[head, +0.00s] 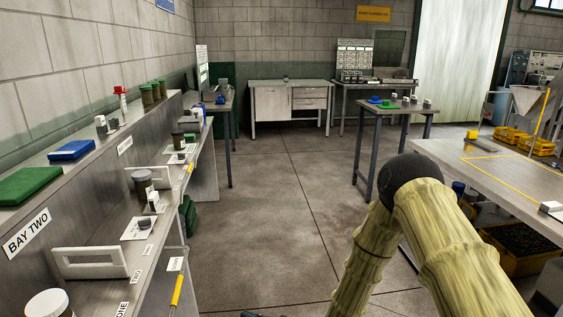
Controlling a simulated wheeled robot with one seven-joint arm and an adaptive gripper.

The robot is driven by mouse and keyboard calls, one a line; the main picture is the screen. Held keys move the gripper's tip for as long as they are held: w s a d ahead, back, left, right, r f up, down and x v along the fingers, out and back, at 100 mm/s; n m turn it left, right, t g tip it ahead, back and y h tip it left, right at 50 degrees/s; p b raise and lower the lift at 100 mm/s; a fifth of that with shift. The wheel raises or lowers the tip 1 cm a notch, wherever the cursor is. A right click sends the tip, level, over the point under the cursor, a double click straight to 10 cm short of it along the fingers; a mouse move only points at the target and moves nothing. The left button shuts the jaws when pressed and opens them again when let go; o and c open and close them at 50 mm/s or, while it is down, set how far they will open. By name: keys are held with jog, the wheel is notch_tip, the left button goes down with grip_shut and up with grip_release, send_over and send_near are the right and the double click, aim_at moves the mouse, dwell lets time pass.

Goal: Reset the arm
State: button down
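My arm (405,215) shows at the lower right as pale yellow ribbed links with a dark round joint at the bend. It is folded, with the bend raised in front of the table at the right. My gripper is not in view, so its opening and anything in it are hidden. No part of the arm visibly touches a bench or table.
A stepped bench marked BAY TWO (27,233) runs along the left wall, holding jars, blocks and trays. A table (520,180) with yellow lines stands at the right. A smaller table (398,109) is behind it. The floor (265,215) between is clear.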

jog(key=s+d+f+m+g+h+p, duration=0.1)
jog(key=s+d+f+m+h+p, duration=0.35)
jog(key=s+d+f+h, duration=0.8)
jog(key=s+d+m+g+h+p, duration=0.1)
jog(key=s+d+m+g+h, duration=0.3)
jog(key=s+d, duration=1.5)
jog(key=s+m+g, duration=0.1)
jog(key=s+g, duration=0.1)
jog(key=s, duration=0.1)
jog(key=shift+d+p, duration=0.25)
jog(key=shift+p, duration=0.1)
jog(key=shift+w+a+r, duration=0.1)
